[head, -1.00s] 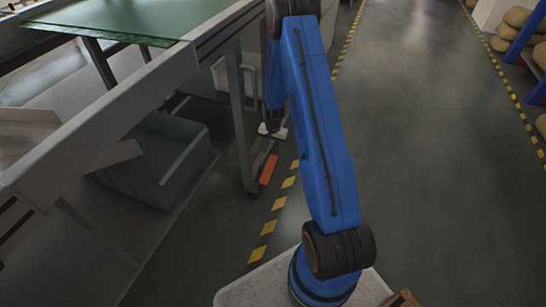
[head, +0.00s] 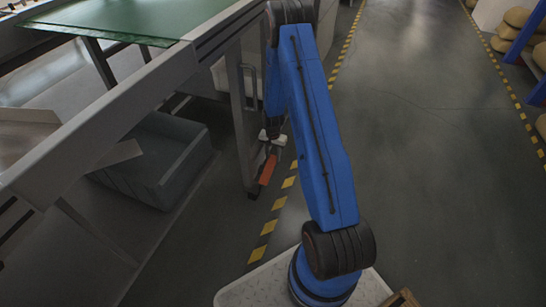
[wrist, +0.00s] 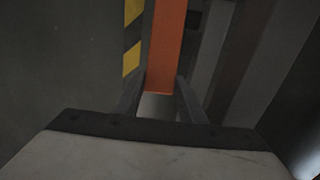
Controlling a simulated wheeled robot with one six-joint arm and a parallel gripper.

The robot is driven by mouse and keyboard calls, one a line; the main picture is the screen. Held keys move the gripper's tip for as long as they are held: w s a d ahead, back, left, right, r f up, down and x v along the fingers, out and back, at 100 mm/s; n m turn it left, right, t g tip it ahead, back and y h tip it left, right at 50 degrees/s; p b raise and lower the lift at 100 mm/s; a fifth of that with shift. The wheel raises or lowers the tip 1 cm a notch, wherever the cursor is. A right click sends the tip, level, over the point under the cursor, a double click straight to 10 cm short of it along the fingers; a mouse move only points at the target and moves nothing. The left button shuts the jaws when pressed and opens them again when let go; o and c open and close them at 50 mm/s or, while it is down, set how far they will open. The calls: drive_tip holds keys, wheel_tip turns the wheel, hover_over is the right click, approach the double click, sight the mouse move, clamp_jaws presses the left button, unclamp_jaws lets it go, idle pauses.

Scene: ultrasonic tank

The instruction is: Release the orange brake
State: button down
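The orange brake (head: 268,169) is a flat bar low beside the leg of the green-topped bench in the head view. In the wrist view the orange brake (wrist: 166,48) runs down from the top edge, and its near end lies between my fingertips. My gripper (wrist: 162,82) is open, with one dark finger on each side of the bar. I see no clear contact. In the head view my gripper (head: 271,147) hangs just above the brake, small and partly hidden by its own wrist.
A grey bin (head: 155,160) stands under the bench frame (head: 125,105) to the left. A metal leg (head: 240,130) rises close beside the gripper. Yellow-black floor tape (head: 269,227) runs nearby. The aisle floor (head: 430,150) to the right is clear.

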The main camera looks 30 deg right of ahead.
drive_tip(key=shift+w+d+f+g+y, duration=0.1)
drive_tip(key=shift+d+f+g+y, duration=0.15)
drive_tip(key=shift+f+g+y, duration=0.05)
drive_tip(key=shift+w+f+y, duration=0.1)
drive_tip(key=shift+f+y, duration=0.05)
drive_tip(key=shift+y, duration=0.15)
drive_tip(key=c, duration=1.2)
unclamp_jaws()
drive_tip(key=shift+o, duration=0.2)
wheel_tip(320, 180, up, 17)
drive_tip(key=w+d, duration=0.1)
drive_tip(key=d, duration=0.1)
drive_tip(key=shift+w, duration=0.2)
